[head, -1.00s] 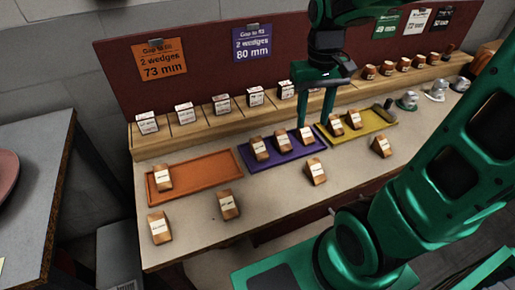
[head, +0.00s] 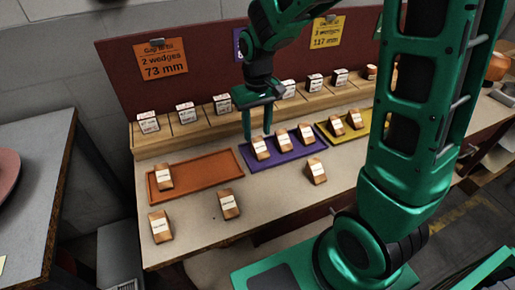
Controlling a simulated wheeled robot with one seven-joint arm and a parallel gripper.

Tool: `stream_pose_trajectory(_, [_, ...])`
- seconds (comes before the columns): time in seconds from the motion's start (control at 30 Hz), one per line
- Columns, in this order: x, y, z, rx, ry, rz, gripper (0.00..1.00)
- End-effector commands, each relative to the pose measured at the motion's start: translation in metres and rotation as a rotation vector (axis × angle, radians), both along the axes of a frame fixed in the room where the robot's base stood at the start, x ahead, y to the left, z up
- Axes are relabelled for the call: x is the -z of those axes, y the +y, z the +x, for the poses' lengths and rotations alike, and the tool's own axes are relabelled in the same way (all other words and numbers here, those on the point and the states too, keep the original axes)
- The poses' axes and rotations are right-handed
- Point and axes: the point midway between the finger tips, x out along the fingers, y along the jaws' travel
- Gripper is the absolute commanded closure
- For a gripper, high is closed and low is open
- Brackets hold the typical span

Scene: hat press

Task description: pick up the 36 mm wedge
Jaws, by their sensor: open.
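Several wooden wedges with white labels stand on the bench; the print is too small to read, so I cannot tell which is the 36 mm one. One wedge (head: 164,177) is in the orange tray. A row of three, with a left (head: 261,148), middle (head: 283,139) and right (head: 305,134) wedge, is in the purple tray. Two (head: 336,126) are in the yellow tray. Loose wedges stand in front: far left (head: 160,226), centre left (head: 229,204) and centre (head: 317,171). My gripper (head: 257,131) is open and empty, fingers down, by the purple tray's left wedge; contact is unclear.
The orange tray (head: 210,171) has free room on its right. Behind the trays, a wooden ledge (head: 180,142) carries several white-labelled blocks. An orange sign (head: 160,63) reads "2 wedges 73 mm". My arm hides the bench's right part.

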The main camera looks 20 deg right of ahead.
Motion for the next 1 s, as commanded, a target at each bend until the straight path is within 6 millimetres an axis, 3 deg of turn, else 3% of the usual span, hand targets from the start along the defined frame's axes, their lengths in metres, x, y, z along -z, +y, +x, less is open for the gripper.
stream_pose_trajectory(0.33, [0.043,0.001,-0.004,0.001,0.004,0.0,0.59])
stream_pose_trajectory(0.67, [0.049,0.001,-0.004,0.001,0.0,0.0,0.59])
stream_pose_trajectory(0.8, [0.049,0.001,-0.004,0.001,0.0,0.0,0.91])
stream_pose_trajectory(1.0, [0.049,0.002,-0.004,0.001,0.0,0.0,0.91])
